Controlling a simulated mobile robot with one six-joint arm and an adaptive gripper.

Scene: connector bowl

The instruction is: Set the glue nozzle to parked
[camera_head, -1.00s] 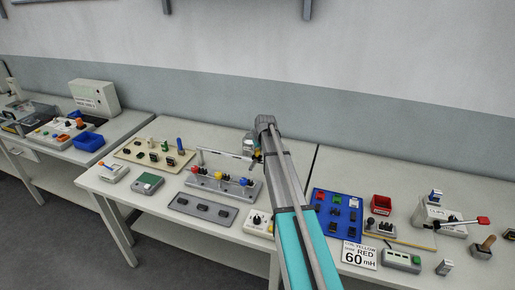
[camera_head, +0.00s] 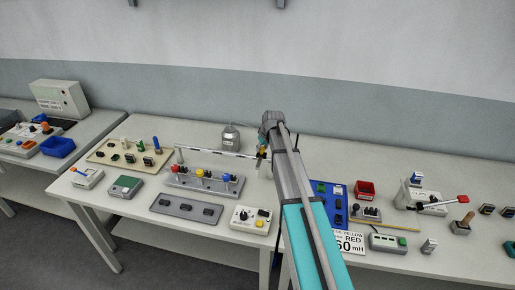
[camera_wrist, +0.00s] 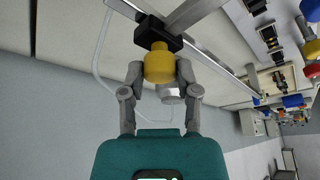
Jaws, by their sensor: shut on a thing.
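A yellow cylindrical knob (camera_wrist: 159,66) on a black block (camera_wrist: 157,34) shows in the wrist view; I take it to be the glue nozzle's grip. The block sits on a long pale rail (camera_wrist: 218,70). My gripper (camera_wrist: 160,75) is shut on the yellow knob, one grey finger on each side. In the head view the rail (camera_head: 215,152) runs from a post at the left to my gripper (camera_head: 264,155), which is partly hidden by my arm. A silver pot (camera_head: 231,137) stands behind the rail. I see no readable parked mark.
A grey base with red, yellow and blue knobs (camera_head: 203,182) stands in front of the rail. A dial box (camera_head: 250,220) is nearer the bench edge. The bench behind is mostly clear.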

